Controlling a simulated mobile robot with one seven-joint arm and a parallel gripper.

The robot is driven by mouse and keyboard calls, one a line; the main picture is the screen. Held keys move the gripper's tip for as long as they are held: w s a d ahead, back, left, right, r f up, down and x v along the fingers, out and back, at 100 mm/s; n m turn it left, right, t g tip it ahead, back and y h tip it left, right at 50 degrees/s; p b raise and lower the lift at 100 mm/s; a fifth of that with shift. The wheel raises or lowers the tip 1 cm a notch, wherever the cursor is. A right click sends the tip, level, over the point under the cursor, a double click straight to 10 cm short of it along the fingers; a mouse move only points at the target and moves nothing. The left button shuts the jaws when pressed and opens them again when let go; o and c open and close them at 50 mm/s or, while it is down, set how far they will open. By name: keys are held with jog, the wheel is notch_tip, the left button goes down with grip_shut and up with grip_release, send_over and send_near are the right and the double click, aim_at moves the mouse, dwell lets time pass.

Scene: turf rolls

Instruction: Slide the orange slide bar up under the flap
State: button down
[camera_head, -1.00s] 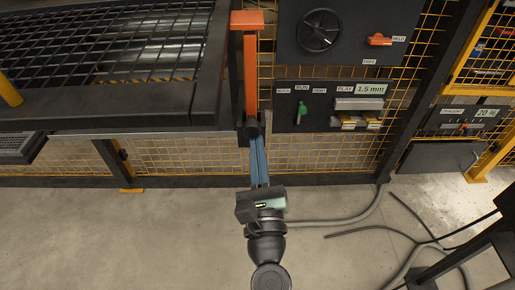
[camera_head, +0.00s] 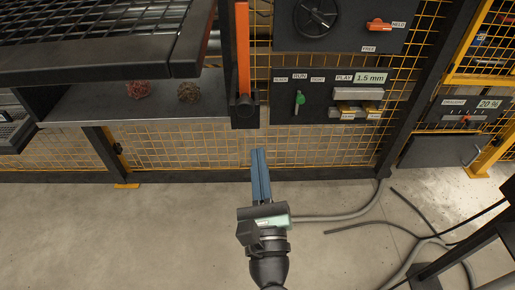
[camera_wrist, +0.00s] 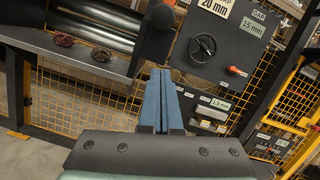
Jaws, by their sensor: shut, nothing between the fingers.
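The orange slide bar (camera_head: 243,48) stands upright beside the right end of the dark mesh flap (camera_head: 100,57). Its upper end is out of the picture, so I cannot see whether it bears on the flap. A black knob-like lower end (camera_head: 243,113) sits below the bar. The fingers also show in the wrist view (camera_wrist: 162,72).
Two small clumps, one reddish (camera_head: 139,89) and one brown (camera_head: 188,92), lie on the shelf (camera_head: 80,108) below the flap. A control panel (camera_head: 320,100) with a green lever stands right of the bar. Hoses (camera_head: 345,214) cross the floor at right.

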jog(key=b+v, duration=0.1)
jog(key=v, duration=0.5)
jog(key=shift+b, duration=0.3)
jog(key=shift+s, duration=0.1)
